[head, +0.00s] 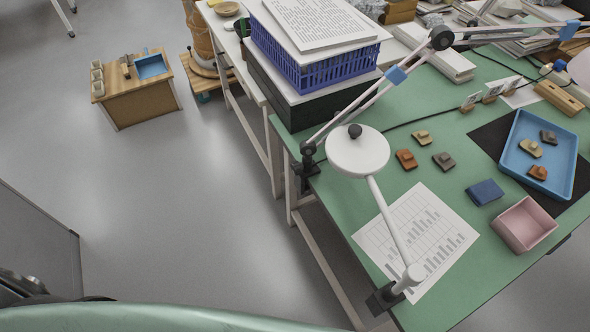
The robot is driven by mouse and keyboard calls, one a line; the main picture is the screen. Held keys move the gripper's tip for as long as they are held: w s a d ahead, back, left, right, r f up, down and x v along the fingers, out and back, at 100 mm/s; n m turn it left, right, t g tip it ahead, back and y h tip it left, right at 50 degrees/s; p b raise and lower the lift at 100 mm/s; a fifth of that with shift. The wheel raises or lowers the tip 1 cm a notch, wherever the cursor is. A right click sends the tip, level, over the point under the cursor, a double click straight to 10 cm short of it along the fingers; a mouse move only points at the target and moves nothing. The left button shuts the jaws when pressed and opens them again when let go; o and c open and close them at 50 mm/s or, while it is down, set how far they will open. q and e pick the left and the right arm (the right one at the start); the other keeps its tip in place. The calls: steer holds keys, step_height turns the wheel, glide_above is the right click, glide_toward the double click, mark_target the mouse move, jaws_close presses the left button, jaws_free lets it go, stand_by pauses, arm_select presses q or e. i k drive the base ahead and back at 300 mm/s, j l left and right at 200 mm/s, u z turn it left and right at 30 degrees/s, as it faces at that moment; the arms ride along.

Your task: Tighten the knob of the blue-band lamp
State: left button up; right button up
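The blue-band lamp (396,76) is clamped to the left edge of the green table. Its pale arm rises to a dark round joint (442,38) and then runs right to a second blue band (569,30). Its pale shade (580,68) is cut off by the right edge of the view. A dark clamp (306,167) holds its base. I cannot tell whether its knob is loose. A second, white lamp (395,225) without a blue band is clamped nearer me, with a dark knob on its round head (358,152). Neither gripper shows.
The green table (340,205) bears a printed sheet (416,240), several sherds, a blue tray (508,160), a pink box (524,224) and a dark blue block (485,192). A blue crate (315,72) stands behind the lamp's base. Open floor (210,210) lies left of the table.

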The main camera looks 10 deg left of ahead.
mark_target(297, 167)
steer(key=z, duration=0.45)
steer(key=j+z, duration=0.15)
steer(key=z, duration=0.75)
steer(key=j+z, duration=0.15)
steer(key=z, duration=0.3)
steer(key=j+z, duration=0.1)
steer(key=z, duration=0.35)
steer(key=k+j+z, duration=0.15)
steer(key=j+z, duration=0.25)
steer(key=k+j+z, duration=0.2)
steer(key=z, duration=0.2)
steer(key=k+j+z, duration=0.25)
steer(key=z, duration=0.15)
steer(key=k+j+z, duration=0.2)
steer(key=z, duration=0.15)
